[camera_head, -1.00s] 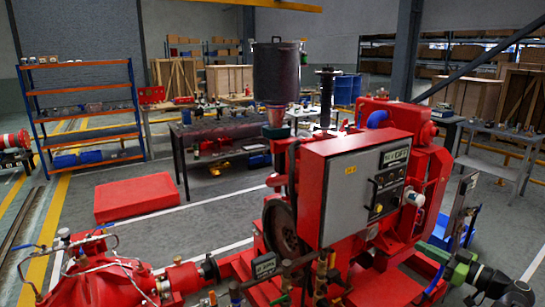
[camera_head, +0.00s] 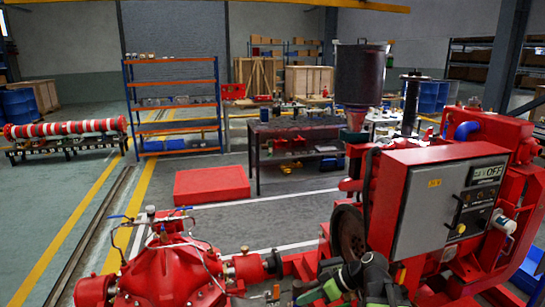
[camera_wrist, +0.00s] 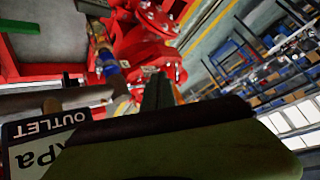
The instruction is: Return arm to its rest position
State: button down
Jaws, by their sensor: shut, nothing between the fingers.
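My arm, green and black, shows at the bottom centre of the head view, in front of the red diesel pumpset. My gripper (camera_head: 312,294) is at its left end, low beside the pump pipework; it looks shut and empty. The red pump casing (camera_head: 170,270) is to its left. The grey control panel (camera_head: 440,205), with a display reading OFF, is up to its right. In the wrist view, a label reading OUTLET kPa (camera_wrist: 42,142) appears upside down and very close. Whether my gripper touches anything there cannot be told.
The red engine (camera_head: 490,140) and a dark cylindrical tank (camera_head: 361,75) rise at the right. A red block (camera_head: 212,186) lies on the floor, with a dark workbench (camera_head: 255,160) and a blue-orange shelf (camera_head: 172,105) behind. The left floor is mostly open.

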jog(key=s+a+f+m+g+h, duration=0.2)
jog(key=s+a+f+h, duration=0.1)
jog(key=s+f+h, duration=0.15)
jog(key=s+d+f+m+h, duration=0.1)
jog(key=d+f+m+h, duration=0.2)
jog(key=d+m+h, duration=0.2)
jog(key=d+m, duration=0.3)
jog(key=d, duration=0.1)
jog(key=shift+d+m, duration=0.15)
jog(key=shift+m, duration=0.15)
jog(key=shift+f, duration=0.15)
